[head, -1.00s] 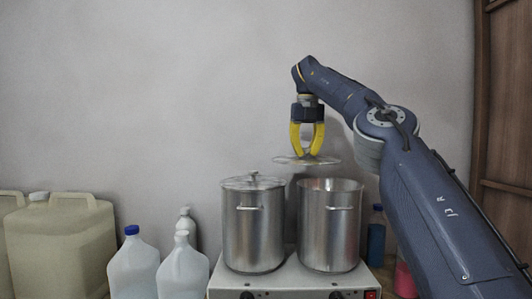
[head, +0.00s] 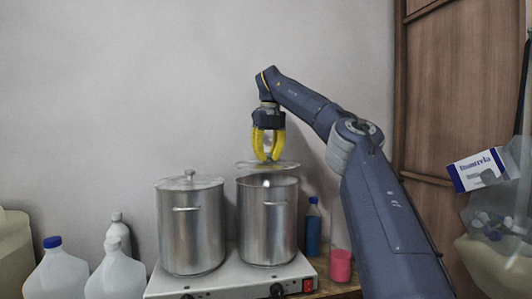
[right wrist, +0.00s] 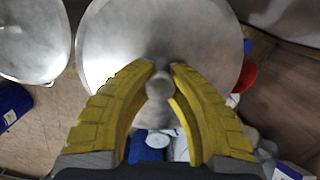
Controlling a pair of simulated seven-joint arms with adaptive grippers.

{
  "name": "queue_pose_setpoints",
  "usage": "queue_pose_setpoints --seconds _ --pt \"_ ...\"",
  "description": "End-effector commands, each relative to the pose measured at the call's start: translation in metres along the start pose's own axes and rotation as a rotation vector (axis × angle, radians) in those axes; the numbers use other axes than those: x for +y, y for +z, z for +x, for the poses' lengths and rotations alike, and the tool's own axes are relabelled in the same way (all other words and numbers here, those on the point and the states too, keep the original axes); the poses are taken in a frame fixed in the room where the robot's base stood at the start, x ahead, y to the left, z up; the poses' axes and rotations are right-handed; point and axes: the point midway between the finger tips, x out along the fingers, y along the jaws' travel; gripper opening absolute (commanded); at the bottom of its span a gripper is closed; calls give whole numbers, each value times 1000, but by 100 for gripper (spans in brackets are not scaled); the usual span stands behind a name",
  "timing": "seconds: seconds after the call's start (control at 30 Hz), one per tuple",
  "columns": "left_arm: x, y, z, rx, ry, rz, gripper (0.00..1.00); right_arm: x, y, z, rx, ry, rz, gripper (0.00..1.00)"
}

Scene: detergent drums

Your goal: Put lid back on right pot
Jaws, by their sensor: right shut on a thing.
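The right pot (head: 266,225) is a tall steel pot standing open on the hotplate in the head view. Its lid (head: 250,164), a thin round disc, hangs roughly level just above the pot's rim, with a small gap between them. My right gripper (head: 267,158) has yellow fingers and is shut on the lid's knob from above. In the right wrist view the lid (right wrist: 200,40) spreads out beyond my fingers, with the knob (right wrist: 158,86) between them; it hides most of the right pot. My left gripper is out of view.
The left pot (head: 190,235) stands close beside, with its own lid (head: 185,183) on. Both stand on a white hotplate (head: 225,277). Plastic jugs (head: 60,272) are at the left. A blue bottle (head: 313,230) and a pink-filled container (head: 340,262) stand just right of the pot.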

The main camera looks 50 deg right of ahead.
Motion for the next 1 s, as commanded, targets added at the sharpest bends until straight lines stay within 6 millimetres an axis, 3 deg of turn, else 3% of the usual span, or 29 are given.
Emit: queue_pose_setpoints --seconds 0.5,1.0 --pt "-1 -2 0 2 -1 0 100 0 -5 35 1 -1 0 0" --pt "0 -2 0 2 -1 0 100 1 -6 41 0 0 1 0"
